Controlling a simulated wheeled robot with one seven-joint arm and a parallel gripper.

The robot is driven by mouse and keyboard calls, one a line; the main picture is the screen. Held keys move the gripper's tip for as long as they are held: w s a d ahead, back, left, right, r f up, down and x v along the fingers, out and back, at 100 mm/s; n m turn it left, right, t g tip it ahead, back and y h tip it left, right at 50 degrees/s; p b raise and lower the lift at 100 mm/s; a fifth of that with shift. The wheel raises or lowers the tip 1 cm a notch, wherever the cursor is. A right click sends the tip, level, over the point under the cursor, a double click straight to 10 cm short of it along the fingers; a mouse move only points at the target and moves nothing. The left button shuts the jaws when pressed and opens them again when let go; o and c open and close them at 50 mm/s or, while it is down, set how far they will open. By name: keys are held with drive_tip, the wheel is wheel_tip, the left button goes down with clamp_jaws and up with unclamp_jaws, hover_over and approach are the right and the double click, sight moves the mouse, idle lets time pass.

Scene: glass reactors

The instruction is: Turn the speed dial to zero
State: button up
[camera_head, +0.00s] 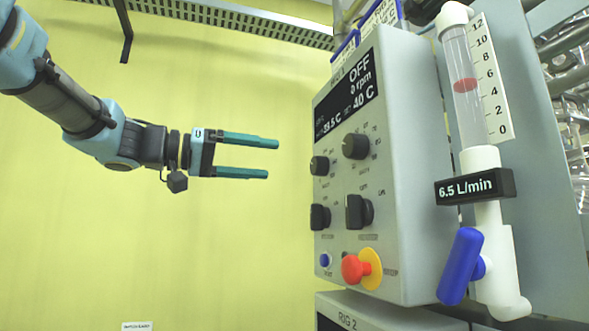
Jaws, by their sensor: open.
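The grey control box (400,230) stands right of centre with its front turned to the left. Its front carries two round black dials, an upper left one (319,166) and an upper right one (356,146). Below them are two blockier black knobs, a left one (320,217) and a right one (358,212). The labels are too small to read, so I cannot tell which is the speed dial. The display (347,95) reads OFF, 0 rpm and 40 C. My gripper (273,159) is open and empty, left of the box and apart from it, its green fingers pointing right.
Below the knobs are a red stop button (353,269) on a yellow collar and a small blue button (325,260). A flow meter (466,90) with a 6.5 L/min tag (474,187) and blue valve handle (461,266) stands at right. Free space lies around my gripper.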

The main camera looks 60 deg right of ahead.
sight(313, 165)
drive_tip(key=p+x, duration=0.4)
drive_tip(key=x, duration=0.5)
drive_tip(key=shift+d+r, duration=0.15)
drive_tip(key=shift+r, duration=0.05)
drive_tip(key=shift+s+d+f+p, duration=0.15)
drive_tip(key=shift+s+d+p, duration=0.2)
drive_tip(key=shift+d, duration=0.25)
drive_tip(key=shift+c, duration=0.2)
clamp_jaws()
